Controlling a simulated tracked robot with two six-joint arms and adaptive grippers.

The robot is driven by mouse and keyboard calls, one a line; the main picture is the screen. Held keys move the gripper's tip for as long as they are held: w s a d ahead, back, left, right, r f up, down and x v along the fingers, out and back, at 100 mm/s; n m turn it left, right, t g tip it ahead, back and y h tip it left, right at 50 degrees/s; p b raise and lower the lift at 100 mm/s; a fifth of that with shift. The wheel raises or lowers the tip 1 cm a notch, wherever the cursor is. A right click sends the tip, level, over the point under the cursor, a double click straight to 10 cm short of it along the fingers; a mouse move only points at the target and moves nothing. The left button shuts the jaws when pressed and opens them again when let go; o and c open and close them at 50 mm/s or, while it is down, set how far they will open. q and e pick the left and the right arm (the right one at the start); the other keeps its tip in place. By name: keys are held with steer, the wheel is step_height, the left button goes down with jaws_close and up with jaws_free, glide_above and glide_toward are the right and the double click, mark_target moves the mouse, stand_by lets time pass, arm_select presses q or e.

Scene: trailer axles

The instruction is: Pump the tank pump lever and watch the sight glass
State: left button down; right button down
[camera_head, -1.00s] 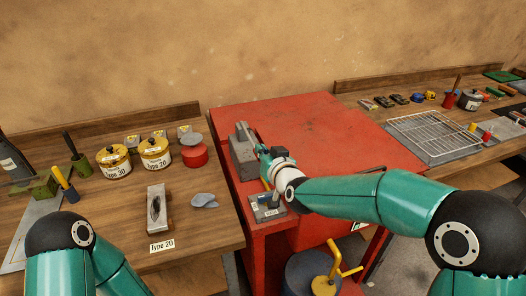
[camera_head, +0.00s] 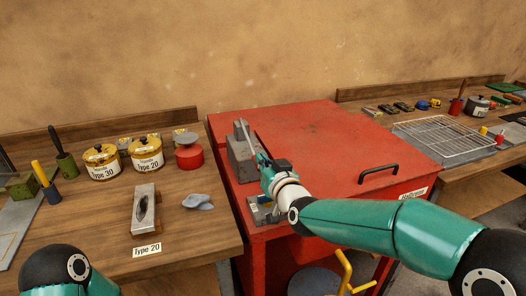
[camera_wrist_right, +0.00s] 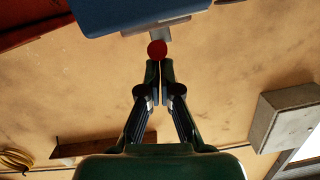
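In the head view, a grey box-shaped unit (camera_head: 243,160) stands on the left side of the red cabinet top, with a thin pale lever (camera_head: 248,137) slanting from its top towards my right gripper (camera_head: 262,161). In the right wrist view, my right gripper (camera_wrist_right: 160,68) has its fingers almost together, with only a thin slit between them. A red knob (camera_wrist_right: 157,48) sits right at the fingertips. I cannot tell whether it touches them. A blue-grey body (camera_wrist_right: 140,14) lies just beyond the knob. I cannot make out a sight glass. My left gripper is out of view.
The red cabinet (camera_head: 320,140) has a black handle (camera_head: 378,174). The left bench holds yellow tins (camera_head: 147,152), a red container (camera_head: 189,155), a plane-like block (camera_head: 145,209) and a grey rag (camera_head: 197,201). A wire rack (camera_head: 445,138) lies on the right bench. The cabinet top is mostly clear.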

steer(key=r+v, duration=0.2)
steer(key=v, duration=0.9)
steer(key=shift+d+b, duration=0.35)
steer(key=shift+b, duration=0.05)
steer(key=shift+r, duration=0.1)
stand_by(0.3)
